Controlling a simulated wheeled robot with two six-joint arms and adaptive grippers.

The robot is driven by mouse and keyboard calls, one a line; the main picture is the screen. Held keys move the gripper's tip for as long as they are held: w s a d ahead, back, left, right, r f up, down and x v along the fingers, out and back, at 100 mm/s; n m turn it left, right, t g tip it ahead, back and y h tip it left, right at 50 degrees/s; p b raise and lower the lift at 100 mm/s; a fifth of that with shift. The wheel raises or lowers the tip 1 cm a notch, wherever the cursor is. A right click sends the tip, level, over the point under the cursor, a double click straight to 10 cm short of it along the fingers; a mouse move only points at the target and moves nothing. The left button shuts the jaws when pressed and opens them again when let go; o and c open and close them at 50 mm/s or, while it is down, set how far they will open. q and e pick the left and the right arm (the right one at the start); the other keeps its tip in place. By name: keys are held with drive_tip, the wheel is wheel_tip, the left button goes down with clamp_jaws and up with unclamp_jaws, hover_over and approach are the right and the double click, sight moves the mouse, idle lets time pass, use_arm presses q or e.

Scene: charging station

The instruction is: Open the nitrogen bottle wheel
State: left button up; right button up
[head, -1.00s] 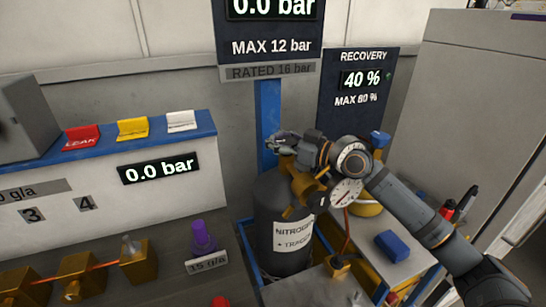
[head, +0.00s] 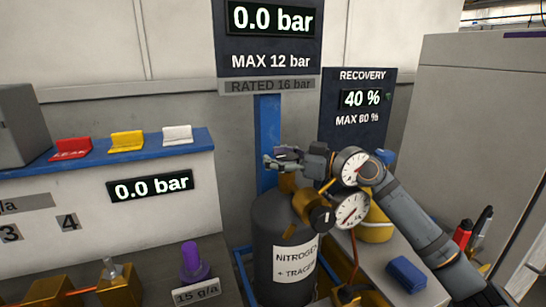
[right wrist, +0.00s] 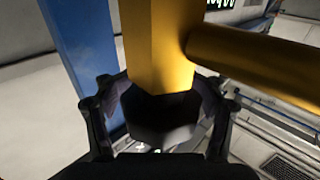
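The nitrogen bottle (head: 262,225) is a dark grey cylinder with a white label, standing upright at the lower middle of the head view. A brass valve body (head: 312,202) with two round gauges sits on it. My right gripper (head: 268,161) is at the top of the valve in the head view and partly hides it. In the right wrist view, the fingers of my right gripper (right wrist: 162,105) stand apart, either side of a dark piece (right wrist: 165,122) at the end of a brass post (right wrist: 160,50). This piece looks like the wheel; firm contact is unclear. My left gripper is out of view.
A blue post (head: 268,120) rises close behind the valve. A yellow container (head: 375,225) and a blue block (head: 406,274) are on the bench at right. A panel with a blue shelf (head: 105,153) stands left. A large grey cabinet (head: 460,120) stands right.

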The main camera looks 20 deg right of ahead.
drive_tip(key=shift+a+r, duration=0.1)
drive_tip(key=shift+a, duration=0.05)
wheel_tip(320, 180, up, 10)
idle(0.4)
idle(0.4)
